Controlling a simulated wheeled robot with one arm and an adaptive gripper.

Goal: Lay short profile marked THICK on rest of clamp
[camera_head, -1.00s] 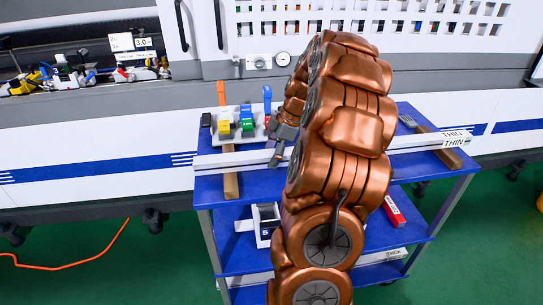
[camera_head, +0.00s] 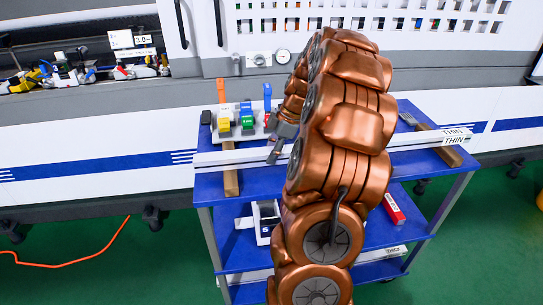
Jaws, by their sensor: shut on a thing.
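A long white profile marked THIN (camera_head: 405,144) lies across wooden blocks on the top of the blue cart. My gripper (camera_head: 274,156) is at this profile, left of the middle, with its fingers over the front side. It looks shut on the profile, though my copper arm hides part of the grip. A white profile marked THICK (camera_head: 396,251) lies on the cart's lowest shelf, its middle hidden behind my arm. Clamp-like fixtures (camera_head: 62,77) sit in the machine at the back left, small in view. I cannot make out their rests.
The blue cart (camera_head: 212,187) stands before the white machine. A tray with colored tools (camera_head: 246,122) is behind the profile. A small white holder (camera_head: 265,222) and a red box (camera_head: 394,209) are on the middle shelf. An orange cable (camera_head: 75,265) lies on the green floor.

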